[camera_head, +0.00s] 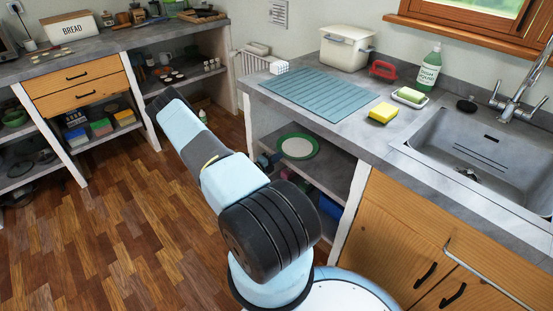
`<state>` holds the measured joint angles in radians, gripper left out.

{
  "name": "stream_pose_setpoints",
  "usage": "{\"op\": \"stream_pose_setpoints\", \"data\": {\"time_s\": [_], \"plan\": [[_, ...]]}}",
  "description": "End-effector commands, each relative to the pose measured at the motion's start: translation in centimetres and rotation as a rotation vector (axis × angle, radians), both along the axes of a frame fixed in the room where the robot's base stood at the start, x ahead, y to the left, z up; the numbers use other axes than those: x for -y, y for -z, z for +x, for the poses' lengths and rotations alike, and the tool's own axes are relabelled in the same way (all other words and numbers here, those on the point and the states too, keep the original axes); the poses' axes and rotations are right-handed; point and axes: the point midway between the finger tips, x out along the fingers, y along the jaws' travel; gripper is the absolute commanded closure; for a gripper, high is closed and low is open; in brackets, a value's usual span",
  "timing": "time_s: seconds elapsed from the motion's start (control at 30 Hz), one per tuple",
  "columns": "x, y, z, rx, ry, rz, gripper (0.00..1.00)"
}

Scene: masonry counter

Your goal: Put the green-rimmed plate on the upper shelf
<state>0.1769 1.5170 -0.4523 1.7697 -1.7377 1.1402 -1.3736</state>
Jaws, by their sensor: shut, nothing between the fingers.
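The green-rimmed plate (298,146) has a white middle and lies flat in the open shelf unit under the right counter. It rests on the upper shelf board (335,170), below the countertop, with nothing visibly holding it. My arm reaches up and to the left, in front of and left of this unit, with its visible end well apart from the plate. No gripper fingers show in this view. My arm hides the left and lower parts of the shelf unit.
Coloured boxes sit on the lower level, partly hidden. The countertop above holds a blue drying mat (312,95), a yellow sponge (382,113), a green soap bottle (429,70) and a white bin (346,48). The wooden floor (110,230) at left is clear.

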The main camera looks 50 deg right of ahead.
Motion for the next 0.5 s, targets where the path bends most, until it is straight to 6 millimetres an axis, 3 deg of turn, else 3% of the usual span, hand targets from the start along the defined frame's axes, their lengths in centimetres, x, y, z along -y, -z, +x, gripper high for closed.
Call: {"op": "stream_pose_setpoints", "data": {"time_s": [0.23,0.5], "plan": [[-1.8,0.1,0.1,-0.002,-0.001,0.001,1.00],[-6.9,0.1,0.6,-0.002,0.000,0.000,1.00]]}}
